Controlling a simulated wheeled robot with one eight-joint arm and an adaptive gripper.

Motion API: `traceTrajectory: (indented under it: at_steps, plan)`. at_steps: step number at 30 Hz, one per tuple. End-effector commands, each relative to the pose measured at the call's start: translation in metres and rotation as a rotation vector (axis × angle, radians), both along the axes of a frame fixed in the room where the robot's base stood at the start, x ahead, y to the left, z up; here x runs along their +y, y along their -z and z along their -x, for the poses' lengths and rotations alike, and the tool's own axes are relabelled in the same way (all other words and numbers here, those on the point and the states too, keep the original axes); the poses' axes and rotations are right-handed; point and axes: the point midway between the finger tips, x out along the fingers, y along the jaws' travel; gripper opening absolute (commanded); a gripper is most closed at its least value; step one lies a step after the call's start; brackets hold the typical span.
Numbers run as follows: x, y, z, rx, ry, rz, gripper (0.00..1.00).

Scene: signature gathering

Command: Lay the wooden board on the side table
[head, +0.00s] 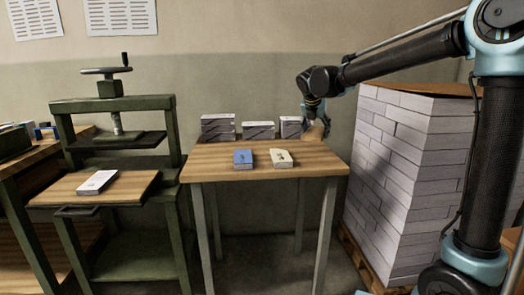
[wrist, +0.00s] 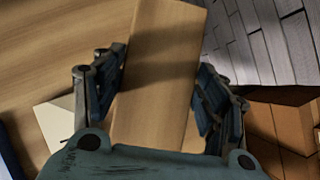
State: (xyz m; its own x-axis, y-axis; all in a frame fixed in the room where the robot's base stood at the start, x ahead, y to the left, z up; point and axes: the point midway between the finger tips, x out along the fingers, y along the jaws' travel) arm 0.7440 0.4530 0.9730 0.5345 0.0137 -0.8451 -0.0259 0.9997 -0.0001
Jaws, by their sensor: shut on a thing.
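The wooden board (wrist: 156,75) is a plain light-brown block between the two fingers of my gripper (wrist: 164,70) in the wrist view. My gripper is shut on it. In the head view my gripper (head: 316,117) is at the back right corner of the side table (head: 215,166), and the board (head: 315,134) shows small and partly hidden below it. I cannot tell whether the board touches the tabletop. The side table has a wooden top and grey legs.
A blue booklet (head: 243,158) and a cream one (head: 281,158) lie on the table. Several grey stacks (head: 258,130) line its back edge. A tall paper stack (head: 400,180) stands right, a green press (head: 115,105) left. The tabletop's front left is clear.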

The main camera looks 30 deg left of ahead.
Motion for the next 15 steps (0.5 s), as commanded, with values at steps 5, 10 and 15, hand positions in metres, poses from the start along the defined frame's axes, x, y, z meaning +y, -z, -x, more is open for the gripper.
traceTrajectory:
  at_steps: [5,10,15]
  plan:
    - [-0.004,-0.018,-0.005,-0.003,-0.107,-0.002,0.38]
    - [-0.005,-0.001,-0.006,-0.006,-0.132,-0.001,0.38]
    - [-0.005,0.025,-0.006,-0.006,-0.131,-0.001,0.38]
